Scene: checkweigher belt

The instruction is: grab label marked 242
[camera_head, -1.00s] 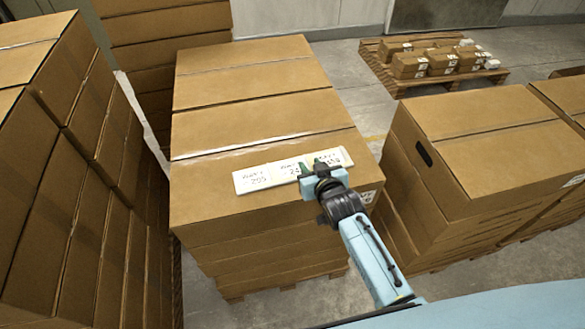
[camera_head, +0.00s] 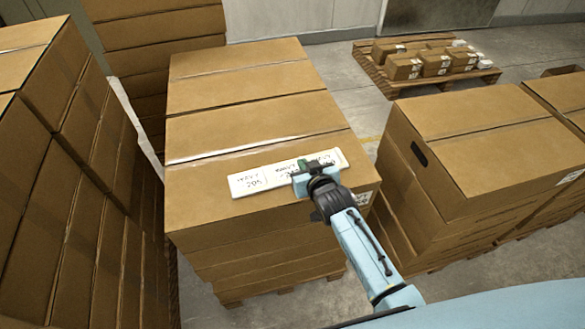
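A row of white labels lies on the front top of the middle carton stack. The left label (camera_head: 247,183) shows a number that looks like 205. The middle label (camera_head: 276,176) is partly covered by my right gripper, and its number cannot be read. The right label (camera_head: 331,159) shows beyond the fingers, its print partly hidden. My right gripper (camera_head: 308,168) is at the labels, over the middle to right part of the row. Its fingers overlap the labels from this angle, and I cannot tell whether they are closed on one. My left gripper is not in view.
The middle carton stack (camera_head: 255,122) carries the labels. Taller cartons (camera_head: 45,75) stand close on the left, and another stack (camera_head: 470,130) stands on the right. A pallet with small boxes (camera_head: 428,66) lies at the back right. Bare floor (camera_head: 345,70) shows between them.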

